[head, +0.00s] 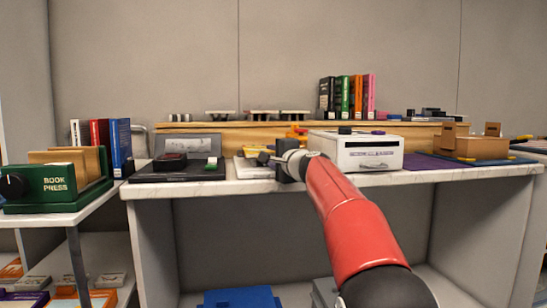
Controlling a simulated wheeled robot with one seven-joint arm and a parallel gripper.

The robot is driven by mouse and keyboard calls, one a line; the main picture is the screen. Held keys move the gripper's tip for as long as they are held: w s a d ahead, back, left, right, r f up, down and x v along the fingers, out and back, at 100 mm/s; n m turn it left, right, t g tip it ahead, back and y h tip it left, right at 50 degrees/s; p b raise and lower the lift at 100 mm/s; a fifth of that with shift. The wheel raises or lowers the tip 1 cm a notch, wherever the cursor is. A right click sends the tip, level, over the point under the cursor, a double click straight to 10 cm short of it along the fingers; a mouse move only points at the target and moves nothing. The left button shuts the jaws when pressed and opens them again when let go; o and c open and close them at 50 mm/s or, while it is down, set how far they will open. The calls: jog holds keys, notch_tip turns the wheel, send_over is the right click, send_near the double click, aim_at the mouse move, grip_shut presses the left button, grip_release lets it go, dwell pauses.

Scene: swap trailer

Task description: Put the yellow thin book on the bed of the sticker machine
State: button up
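My arm reaches from the lower right to the counter. My gripper (266,158) is small in view, low over a pale flat slab on the counter (300,184). A flat yellow item (256,150), possibly the yellow thin book, shows right beside the fingertips; I cannot tell whether the fingers hold it. An orange part (297,133) stands just behind the gripper. My wrist and forearm hide part of this spot. No label tells which device is the sticker machine; a white boxy machine (370,152) stands just right of the gripper, and a black flat machine (180,167) stands left.
Upright books, black, green, orange and pink (369,94), stand on the wooden back shelf (225,132). A green book press (45,190) sits on the left table. Wooden blocks (480,147) on a blue mat stand at right. A blue bin (240,298) is below the counter.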

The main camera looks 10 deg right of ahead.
jog(key=shift+r, duration=0.1)
jog(key=b+v, duration=0.2)
jog(key=v, duration=1)
jog(key=s+a+f+n+g, duration=0.4)
jog(key=s+f+n, duration=0.1)
jog(key=s+f, duration=0.45)
jog(key=s+a+f+n+g, duration=0.35)
jog(key=s+f, duration=0.45)
jog(key=s, duration=0.3)
jog(key=s+d+f+n+g+h, duration=0.2)
jog(key=s+f+n, duration=0.1)
jog(key=s+f, duration=0.5)
jog(key=s+d+f+n+g+h, duration=0.2)
jog(key=s+f+n+h, duration=0.1)
jog(key=s+f, duration=0.5)
jog(key=shift+s, duration=0.55)
jog(key=shift+d, duration=0.1)
notch_tip(320, 180, up, 13)
jog(key=p, duration=1.3)
